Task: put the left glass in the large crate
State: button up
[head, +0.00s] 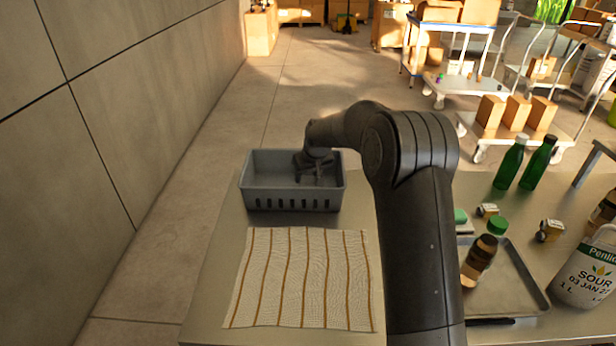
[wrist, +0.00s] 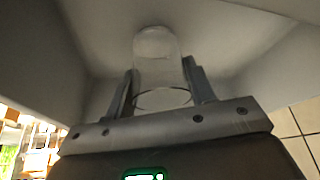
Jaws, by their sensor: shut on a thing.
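The large crate (head: 292,202) is a grey bin with slots along its front, at the far left of the table in the head view. My gripper (head: 318,172) reaches down into it. In the wrist view, a clear glass (wrist: 160,62) stands between the two fingers of my gripper (wrist: 161,88), which are shut on it. The pale inner walls and floor of the crate (wrist: 85,30) surround the glass. I cannot tell whether the glass touches the crate's floor. In the head view the glass is hidden by the crate and my arm.
A striped cloth (head: 303,280) lies in front of the crate. A wall stands at the left.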

jog(key=shift+f, duration=0.35)
jog(key=shift+f, duration=0.2)
jog(key=o, duration=1)
jog(key=v, duration=1.2)
jog(key=shift+d+r, duration=0.1)
jog(key=shift+r, duration=0.2)
